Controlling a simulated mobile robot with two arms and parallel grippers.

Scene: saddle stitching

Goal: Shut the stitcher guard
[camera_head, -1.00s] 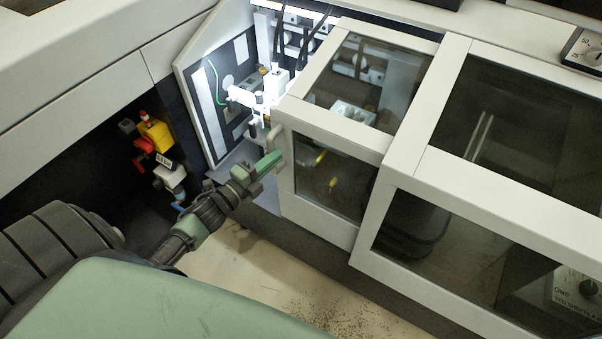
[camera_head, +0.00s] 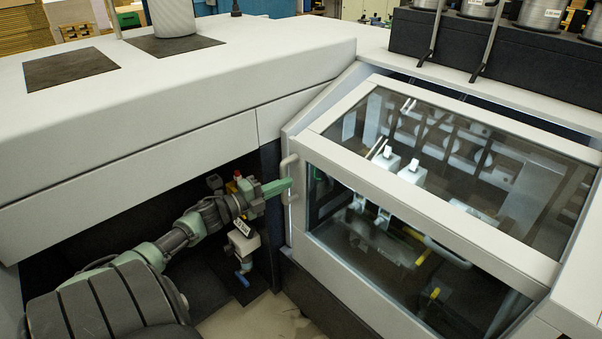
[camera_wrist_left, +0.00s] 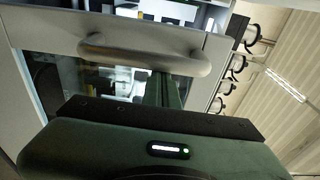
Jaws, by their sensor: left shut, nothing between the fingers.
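The stitcher guard (camera_head: 400,185) is a pale framed cover with dark clear panes. It spans the stitcher opening in the head view, and its left edge is at or very near the left end panel (camera_head: 300,118). I cannot tell if a thin gap is left. Its pale bar handle (camera_head: 292,163) stands on the left edge. My left gripper (camera_head: 278,187) is shut and empty, its green fingers at the handle. In the left wrist view the handle (camera_wrist_left: 135,48) crosses in front of the fingertips (camera_wrist_left: 165,88), seemingly touching. My right gripper is not in view.
Stitching heads (camera_head: 390,163) show through the panes. A grey machine housing (camera_head: 180,105) overhangs my left arm. A dark recess below it holds a white labelled fitting (camera_head: 243,243) with blue, red and yellow parts. Wire spools (camera_head: 541,14) stand at the back right.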

